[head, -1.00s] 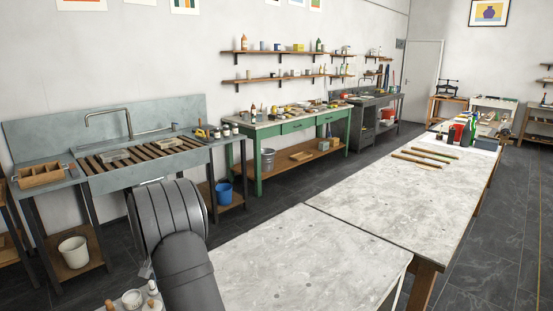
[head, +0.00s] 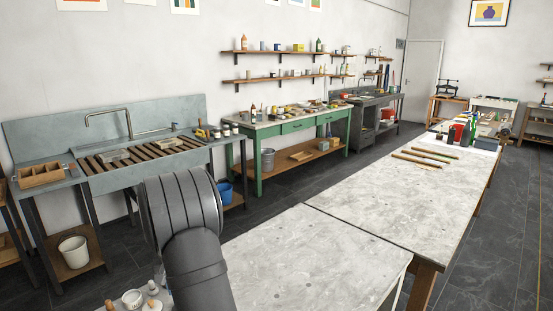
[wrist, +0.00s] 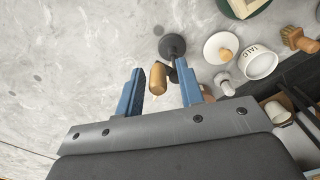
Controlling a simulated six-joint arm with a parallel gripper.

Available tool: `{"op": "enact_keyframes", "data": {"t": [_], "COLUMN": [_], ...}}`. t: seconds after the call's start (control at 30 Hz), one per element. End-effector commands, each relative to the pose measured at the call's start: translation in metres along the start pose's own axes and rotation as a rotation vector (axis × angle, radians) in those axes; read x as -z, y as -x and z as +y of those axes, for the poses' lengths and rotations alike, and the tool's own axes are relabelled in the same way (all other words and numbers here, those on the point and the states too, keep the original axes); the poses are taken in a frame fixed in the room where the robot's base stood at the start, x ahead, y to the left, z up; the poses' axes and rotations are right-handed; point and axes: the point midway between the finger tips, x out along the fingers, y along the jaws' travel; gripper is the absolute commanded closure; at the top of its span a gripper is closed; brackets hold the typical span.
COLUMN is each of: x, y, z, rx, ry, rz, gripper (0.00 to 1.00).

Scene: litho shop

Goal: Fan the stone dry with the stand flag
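My gripper (wrist: 160,67) shows in the wrist view with its two blue fingers apart. A tan wooden handle (wrist: 157,77) lies between the fingers, with a gap visible on both sides. It appears to belong to a stand with a dark round base (wrist: 172,46) just beyond the fingertips. No flag cloth can be made out. In the head view my arm hides the gripper and the handle.
Close right of the gripper are a white dish (wrist: 221,48), a white TALC bowl (wrist: 261,60), a small white bottle (wrist: 224,82) and a wooden brush (wrist: 299,40). The grey-topped table (head: 320,250) is largely clear, with several sticks (head: 415,160) farther back.

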Motion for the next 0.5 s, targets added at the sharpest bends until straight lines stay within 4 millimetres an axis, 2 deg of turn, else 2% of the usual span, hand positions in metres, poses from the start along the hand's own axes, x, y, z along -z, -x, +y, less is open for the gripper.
{"op": "enact_keyframes", "data": {"t": [0.5], "x": [0.0], "y": [0.04], "z": [0.0], "rx": [0.0], "ry": [0.0], "rz": [0.002], "gripper": [0.65]}}
